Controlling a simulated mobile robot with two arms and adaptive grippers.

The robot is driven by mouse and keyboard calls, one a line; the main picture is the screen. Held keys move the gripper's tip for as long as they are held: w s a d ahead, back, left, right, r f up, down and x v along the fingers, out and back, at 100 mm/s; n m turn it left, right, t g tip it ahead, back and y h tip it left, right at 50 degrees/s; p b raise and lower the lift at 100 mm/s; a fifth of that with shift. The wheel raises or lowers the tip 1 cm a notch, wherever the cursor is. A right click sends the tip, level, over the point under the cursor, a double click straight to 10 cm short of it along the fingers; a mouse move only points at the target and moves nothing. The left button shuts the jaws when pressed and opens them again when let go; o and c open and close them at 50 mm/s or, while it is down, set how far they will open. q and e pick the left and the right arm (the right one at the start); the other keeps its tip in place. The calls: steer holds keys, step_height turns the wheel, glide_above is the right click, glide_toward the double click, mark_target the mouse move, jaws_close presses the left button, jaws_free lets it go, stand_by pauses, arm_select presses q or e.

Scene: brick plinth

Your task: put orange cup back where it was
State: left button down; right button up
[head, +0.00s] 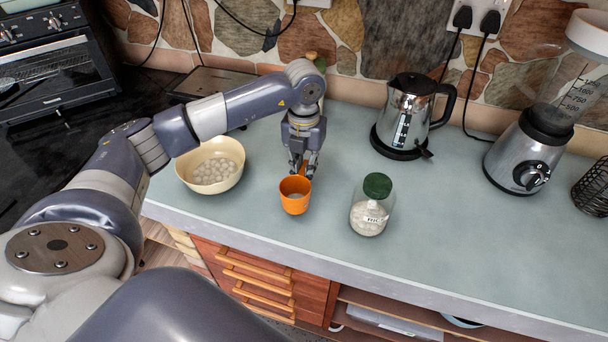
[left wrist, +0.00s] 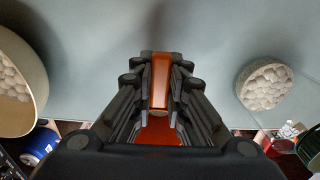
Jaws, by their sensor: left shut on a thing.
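The orange cup (head: 294,203) is near the front edge of the counter, between the cream bowl and the glass jar. It looks upright. My left gripper (head: 303,170) reaches down from above at the cup's far side and is shut on an orange part of it, which looks like the handle. In the left wrist view that orange strip (left wrist: 160,82) shows between the fingers of my left gripper (left wrist: 160,100), with more orange of the cup below it. I cannot tell whether the cup touches the counter. My right gripper is not in view.
A cream bowl (head: 183,183) of pale round pieces stands left of the cup. A jar with a green lid (head: 377,185) stands right of it. A kettle (head: 408,110) and a blender (head: 522,155) stand farther right. The counter (head: 450,210) is clear right of the jar.

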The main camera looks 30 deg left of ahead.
mark_target(304, 180)
arm_select(q)
steer(key=shift+f+p, duration=0.35)
steer(key=shift+f, duration=0.05)
step_height(304, 180, down, 2)
steer(key=shift+s+f+p, duration=0.1)
steer(key=shift+p, duration=0.4)
steer(key=shift+f, duration=0.3)
steer(key=shift+f+b, duration=0.15)
steer(key=shift+b, duration=0.15)
steer(key=c, duration=1.6)
jaws_free()
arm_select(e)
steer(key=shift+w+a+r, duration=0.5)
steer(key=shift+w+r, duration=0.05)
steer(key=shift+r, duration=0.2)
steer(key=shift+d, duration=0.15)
